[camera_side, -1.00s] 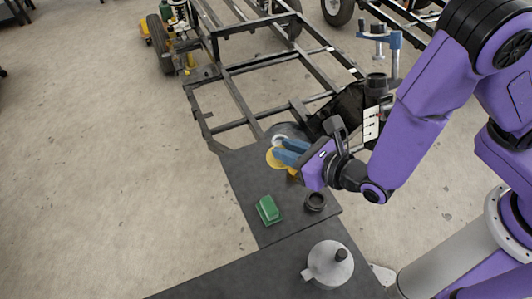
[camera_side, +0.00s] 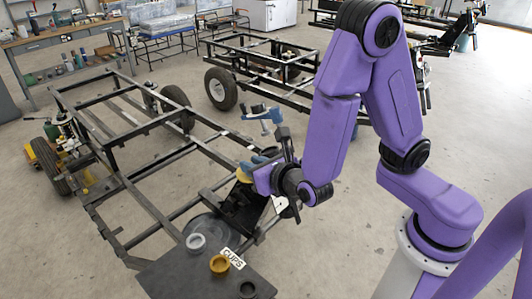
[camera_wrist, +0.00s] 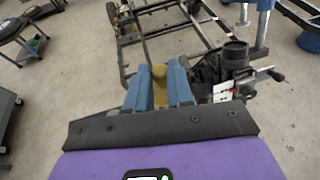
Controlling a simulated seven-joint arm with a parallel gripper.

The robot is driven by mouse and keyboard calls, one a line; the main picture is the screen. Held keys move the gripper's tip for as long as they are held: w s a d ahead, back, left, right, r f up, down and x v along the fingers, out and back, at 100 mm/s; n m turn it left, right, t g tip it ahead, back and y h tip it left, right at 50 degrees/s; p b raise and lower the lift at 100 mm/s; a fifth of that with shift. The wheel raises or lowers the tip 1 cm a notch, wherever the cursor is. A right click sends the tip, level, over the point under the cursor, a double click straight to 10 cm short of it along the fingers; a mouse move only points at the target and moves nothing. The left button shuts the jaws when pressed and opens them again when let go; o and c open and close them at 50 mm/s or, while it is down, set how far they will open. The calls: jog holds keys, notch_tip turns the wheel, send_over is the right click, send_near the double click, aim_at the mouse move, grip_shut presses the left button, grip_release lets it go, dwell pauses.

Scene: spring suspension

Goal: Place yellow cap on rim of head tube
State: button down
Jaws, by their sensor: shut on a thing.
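The yellow cap (camera_side: 243,173) is pinched between the blue fingers of my gripper (camera_side: 262,160), raised above the frame's front end. In the wrist view the yellow cap (camera_wrist: 160,86) sits between the two blue fingertips of my gripper (camera_wrist: 160,82). A dark upright cylinder, which looks like the head tube (camera_wrist: 235,54), stands to the right of the fingers in the wrist view, apart from the cap. In the side view my gripper and wrist largely hide that area.
A blue clamp (camera_side: 264,114) stands behind my gripper. A dark table (camera_side: 185,277) in front carries a white ring (camera_side: 196,242), a yellow cup (camera_side: 219,264), a black ring (camera_side: 247,289) and a "CUPS" label (camera_side: 233,258). Black frame bars (camera_side: 150,205) lie left.

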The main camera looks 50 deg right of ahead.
jog(key=d+r+m+g+h, duration=0.35)
jog(key=d+m+h, duration=0.35)
jog(key=d, duration=1.2)
send_over(269, 155)
jog(key=shift+g, duration=0.45)
jog(key=f, duration=0.6)
jog(key=d+f, duration=0.1)
jog(key=f, duration=0.2)
jog(key=shift+w+f, duration=0.45)
jog(key=shift+f, duration=1.6)
jog(key=shift+f, duration=0.25)
jog(key=c, duration=1)
grip_release()
